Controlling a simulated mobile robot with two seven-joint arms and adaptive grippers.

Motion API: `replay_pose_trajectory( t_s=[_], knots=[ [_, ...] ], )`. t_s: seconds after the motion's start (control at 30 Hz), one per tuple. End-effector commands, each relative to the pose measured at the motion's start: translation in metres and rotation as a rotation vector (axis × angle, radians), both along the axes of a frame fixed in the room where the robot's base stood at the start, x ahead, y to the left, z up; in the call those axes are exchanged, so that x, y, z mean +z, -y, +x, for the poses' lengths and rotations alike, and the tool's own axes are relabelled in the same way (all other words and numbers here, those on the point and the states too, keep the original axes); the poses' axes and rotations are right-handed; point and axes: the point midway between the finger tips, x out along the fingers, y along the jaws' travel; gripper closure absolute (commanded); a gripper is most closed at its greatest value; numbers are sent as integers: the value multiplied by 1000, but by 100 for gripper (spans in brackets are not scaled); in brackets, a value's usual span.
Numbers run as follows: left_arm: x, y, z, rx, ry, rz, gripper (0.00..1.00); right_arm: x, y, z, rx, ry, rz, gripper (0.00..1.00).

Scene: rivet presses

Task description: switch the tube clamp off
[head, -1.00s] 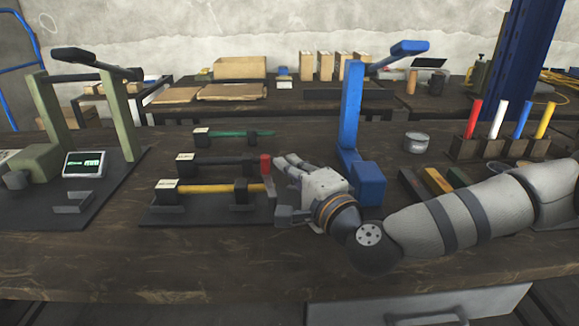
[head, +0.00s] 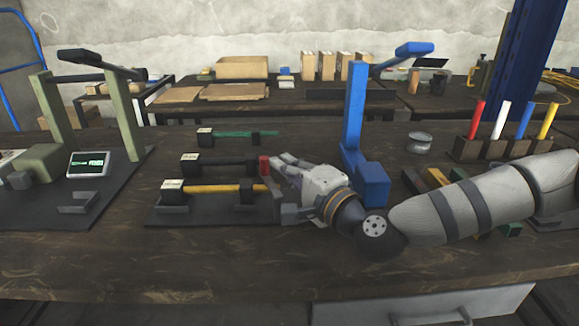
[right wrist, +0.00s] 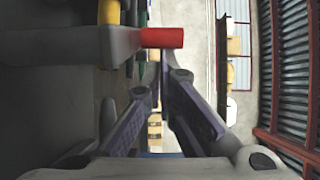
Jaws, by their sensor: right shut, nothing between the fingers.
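The tube clamp's red handle (head: 264,165) stands up at the right end of the dark rack with the yellow tube (head: 215,188). In the right wrist view the red handle (right wrist: 163,38) lies across the picture, right by my fingertips. My right gripper (head: 279,162) is shut and empty, just right of the red handle, and hides part of the clamp's base. Its fingers also show in the right wrist view (right wrist: 164,62), tips together near the handle. I cannot tell whether they touch it. My left gripper is not in view.
A blue press (head: 355,110) stands close behind my right gripper. A green press (head: 125,115) and a small display (head: 88,164) are at left. A holder with coloured sticks (head: 500,148) and a tin (head: 419,142) are at right. The table's front strip is clear.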

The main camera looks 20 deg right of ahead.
Motion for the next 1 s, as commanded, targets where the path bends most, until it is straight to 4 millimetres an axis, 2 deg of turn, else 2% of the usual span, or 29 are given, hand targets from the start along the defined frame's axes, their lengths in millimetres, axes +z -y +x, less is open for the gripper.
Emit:
replay_pose_trajectory(
  t_s=[0.4, 1.0],
  knots=[
    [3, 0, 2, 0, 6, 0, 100, 0, -14, 7, -1, 0, 0, 100],
    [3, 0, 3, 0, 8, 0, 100, 0, -19, 9, -1, 0, 1, 100]
  ],
)
